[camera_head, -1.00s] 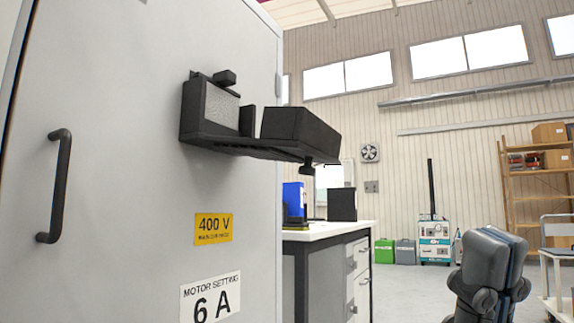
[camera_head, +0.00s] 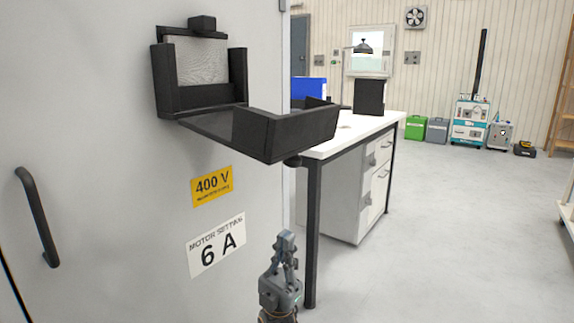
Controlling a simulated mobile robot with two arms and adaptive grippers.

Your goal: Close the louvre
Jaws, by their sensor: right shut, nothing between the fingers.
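The louvre (camera_head: 258,131) is a black flap with raised side walls. It is hinged along its bottom edge to a black frame (camera_head: 164,83) on the grey cabinet door (camera_head: 95,130). The flap is tipped down and sticks out from the door, so it stands open. A pale mesh panel (camera_head: 203,62) shows inside the frame. My right gripper (camera_head: 287,240) points upward, below the flap and to the right of the labels. Its fingers are shut and empty, apart from the louvre. My left gripper is not in view.
The door carries a black handle (camera_head: 38,217), a yellow 400 V label (camera_head: 212,186) and a white 6 A label (camera_head: 216,245). A white-topped workbench (camera_head: 345,132) stands close behind my gripper. Open floor (camera_head: 455,220) lies to the right.

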